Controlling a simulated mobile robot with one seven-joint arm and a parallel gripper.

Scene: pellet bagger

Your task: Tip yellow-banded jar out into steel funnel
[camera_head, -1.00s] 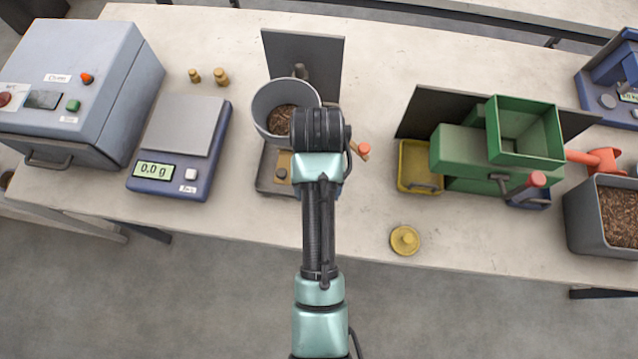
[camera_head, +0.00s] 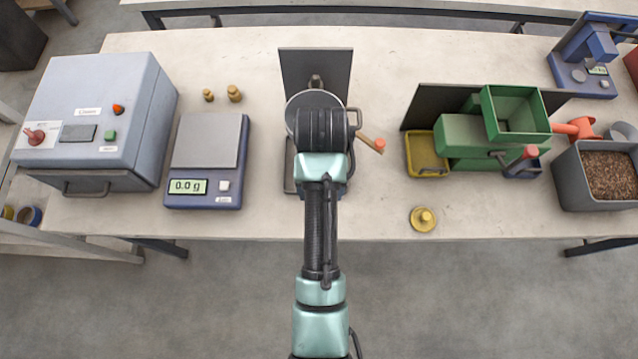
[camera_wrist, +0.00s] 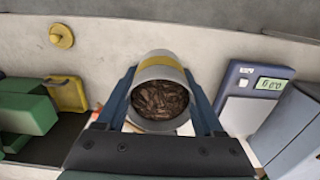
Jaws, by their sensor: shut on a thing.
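The yellow-banded jar (camera_wrist: 163,62) sits between the two blue fingers of my gripper (camera_wrist: 163,98) in the wrist view. Its mouth faces the camera, and brown pellets (camera_wrist: 160,102) are inside. In the head view my dark wrist (camera_head: 322,130) hides the fingers and the jar. The grey round rim of what looks like the steel funnel (camera_head: 298,103) shows just behind my wrist, in front of a dark upright plate (camera_head: 316,65). Most of its opening is covered by my arm, so I cannot tell the gap between jar and funnel.
A blue scale (camera_head: 207,155) reading 0.0 g and a grey machine (camera_head: 95,125) stand left. A red-tipped lever (camera_head: 378,145) sticks out right of my wrist. Further right are a yellow tray (camera_head: 412,155), a green hopper (camera_head: 516,112), a yellow lid (camera_head: 424,218) and a pellet bin (camera_head: 565,180).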

